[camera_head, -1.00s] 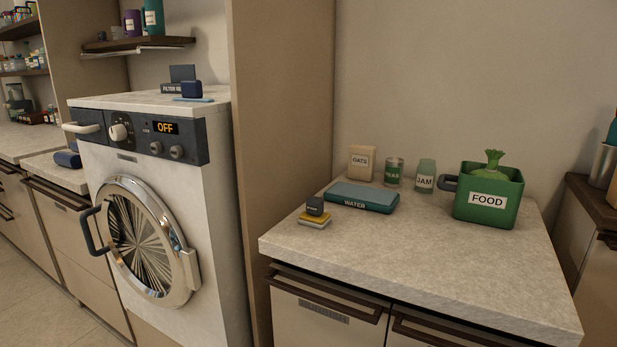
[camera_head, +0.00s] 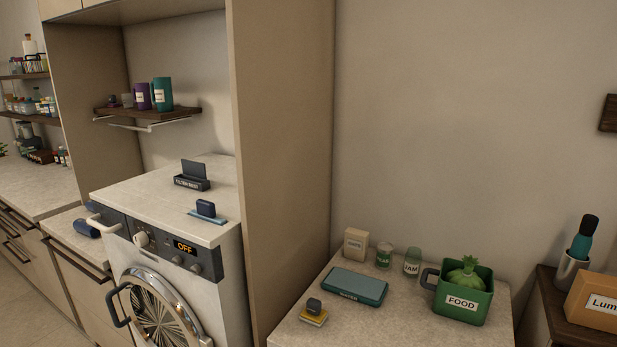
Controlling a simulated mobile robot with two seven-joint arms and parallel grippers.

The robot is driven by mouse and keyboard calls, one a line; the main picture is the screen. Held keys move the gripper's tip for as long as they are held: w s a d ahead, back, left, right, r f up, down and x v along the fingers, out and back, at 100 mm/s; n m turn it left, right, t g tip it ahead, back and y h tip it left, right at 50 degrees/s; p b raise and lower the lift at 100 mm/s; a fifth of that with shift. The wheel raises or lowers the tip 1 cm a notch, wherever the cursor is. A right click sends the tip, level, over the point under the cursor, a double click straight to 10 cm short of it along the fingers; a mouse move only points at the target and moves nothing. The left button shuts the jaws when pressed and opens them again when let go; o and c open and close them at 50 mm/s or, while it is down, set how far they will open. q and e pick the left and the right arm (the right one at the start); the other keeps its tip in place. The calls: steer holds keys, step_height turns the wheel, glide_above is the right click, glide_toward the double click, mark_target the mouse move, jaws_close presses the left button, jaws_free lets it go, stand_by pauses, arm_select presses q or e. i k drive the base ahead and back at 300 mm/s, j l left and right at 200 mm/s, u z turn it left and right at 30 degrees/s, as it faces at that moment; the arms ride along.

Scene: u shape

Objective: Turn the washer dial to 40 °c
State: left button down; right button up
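The washer (camera_head: 215,275) stands at the left centre, in a niche beside a tall beige panel. Its white dial (camera_head: 141,239) sits on the dark control panel, left of the display (camera_head: 184,247), which reads OFF. The dial's temperature marks are too small to read. The round chrome-rimmed door (camera_head: 158,305) looks closed and is cut off by the lower edge. Neither of my grippers is in view.
A filter box (camera_head: 192,183) and a small dark blue block (camera_head: 206,208) stand on the washer. The right counter (camera_head: 400,325) holds a green FOOD bin (camera_head: 463,299), jars and a teal WATER case (camera_head: 355,286). A cardboard box (camera_head: 597,303) is far right.

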mark_target(141, 239)
steer(key=i+j+u, duration=0.25)
steer(key=i, duration=0.15)
steer(key=i+j+u, duration=0.15)
steer(key=i+u, duration=0.15)
steer(key=i, duration=0.1)
